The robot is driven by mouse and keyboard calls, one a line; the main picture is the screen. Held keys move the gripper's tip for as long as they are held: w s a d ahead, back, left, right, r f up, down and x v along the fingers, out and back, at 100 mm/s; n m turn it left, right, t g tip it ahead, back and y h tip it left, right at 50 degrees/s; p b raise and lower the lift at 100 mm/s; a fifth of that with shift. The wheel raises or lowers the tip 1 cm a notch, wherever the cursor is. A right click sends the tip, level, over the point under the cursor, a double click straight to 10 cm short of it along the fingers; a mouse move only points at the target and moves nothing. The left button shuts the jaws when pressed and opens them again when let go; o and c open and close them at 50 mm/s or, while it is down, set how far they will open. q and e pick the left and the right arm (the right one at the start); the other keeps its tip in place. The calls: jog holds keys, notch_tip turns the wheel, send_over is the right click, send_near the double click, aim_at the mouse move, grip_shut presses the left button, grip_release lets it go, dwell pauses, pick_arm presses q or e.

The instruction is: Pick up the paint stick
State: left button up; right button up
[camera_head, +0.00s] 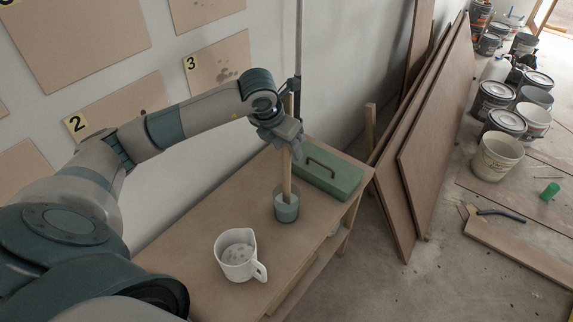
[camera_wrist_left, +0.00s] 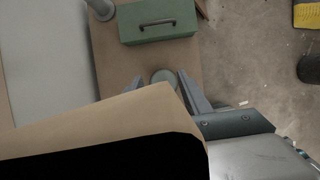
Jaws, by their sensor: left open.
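The paint stick (camera_head: 287,178) is a flat tan wooden stick. It stands nearly upright in a cup of blue-green paint (camera_head: 286,207) on the wooden table. My left gripper (camera_head: 287,143) is open at the upper part of the stick, which runs up past the fingers. In the left wrist view a large tan surface, apparently the stick (camera_wrist_left: 95,118) close to the lens, covers the lower left. The open fingers (camera_wrist_left: 168,92) show beyond it, with the cup (camera_wrist_left: 165,76) between them. Whether the fingers touch the stick cannot be told.
A green toolbox (camera_head: 328,174) with a dark handle lies behind the cup on the table (camera_head: 190,262). A white jug (camera_head: 236,256) stands nearer. The wall is close on the left. Boards (camera_head: 425,150) lean beyond the table's right side, and paint buckets (camera_head: 497,157) stand on the floor.

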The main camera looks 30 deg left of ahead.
pick_arm(q)
grip_shut()
jog(key=shift+r, duration=0.1)
notch_tip(320, 180, up, 10)
jog(key=b, duration=0.3)
dwell(0.4)
dwell(0.4)
